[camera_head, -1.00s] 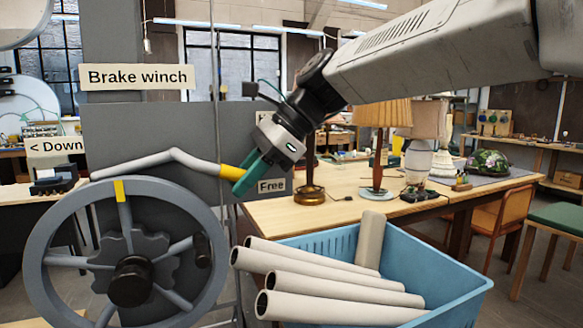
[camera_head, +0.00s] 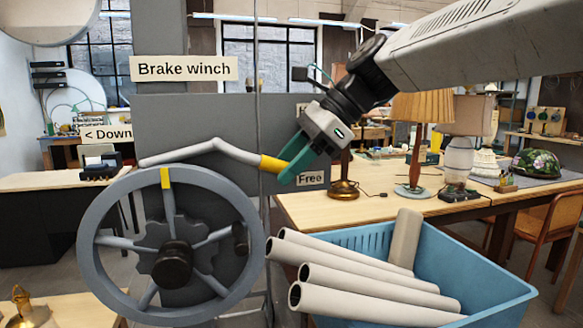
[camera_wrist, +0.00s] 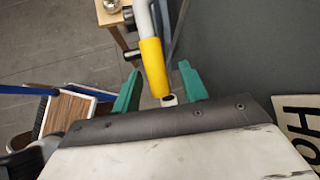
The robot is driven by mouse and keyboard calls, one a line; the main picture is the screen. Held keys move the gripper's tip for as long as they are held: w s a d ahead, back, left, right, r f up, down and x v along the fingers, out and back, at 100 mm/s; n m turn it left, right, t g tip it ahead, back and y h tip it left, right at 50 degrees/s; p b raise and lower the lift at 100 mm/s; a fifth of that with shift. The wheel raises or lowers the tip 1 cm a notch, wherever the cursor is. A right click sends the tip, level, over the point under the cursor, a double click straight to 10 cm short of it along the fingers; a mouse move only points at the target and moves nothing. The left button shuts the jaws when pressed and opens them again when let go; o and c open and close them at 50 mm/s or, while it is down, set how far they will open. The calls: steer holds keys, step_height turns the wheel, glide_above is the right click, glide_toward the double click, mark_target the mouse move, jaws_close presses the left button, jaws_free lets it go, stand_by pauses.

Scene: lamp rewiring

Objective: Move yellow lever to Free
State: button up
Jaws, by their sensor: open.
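The lever is a grey bent bar (camera_head: 213,147) with a yellow end grip (camera_head: 270,164), running above the winch wheel on the Brake winch panel (camera_head: 195,118). The yellow end points right, a little above and left of the Free sign (camera_head: 311,178). My gripper (camera_head: 290,172) is at the yellow end, with green fingers. In the wrist view the yellow grip (camera_wrist: 153,66) lies between my two open fingers (camera_wrist: 160,92), with a visible gap on each side. A second sign behind my gripper is mostly hidden.
A grey handwheel (camera_head: 91,250) with a yellow mark stands below the lever. A blue crate (camera_head: 505,283) with several pale tubes (camera_head: 370,290) stands at lower right. A wooden table (camera_head: 300,210) with lamps is behind it.

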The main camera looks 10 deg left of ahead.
steer(key=s+v, duration=0.1)
steer(key=v, duration=0.5)
steer(key=shift+w+d+r, duration=0.15)
steer(key=shift+w+r, duration=0.05)
steer(key=shift+w, duration=0.3)
steer(key=s+d+f+n+t+h, duration=0.1)
steer(key=s+d+f+n+h, duration=0.35)
steer(key=d+f+n, duration=0.6)
steer(key=s+d+f+n+t+h, duration=0.1)
steer(key=s+d+f+h, duration=0.1)
steer(key=s+d+f, duration=0.5)
steer(key=s+d+f+n+t+h, duration=0.1)
steer(key=s+d+f+h, duration=0.1)
steer(key=s+d+f, duration=0.5)
steer(key=s+d, duration=0.5)
steer(key=d, duration=0.3)
steer(key=shift+d, duration=0.35)
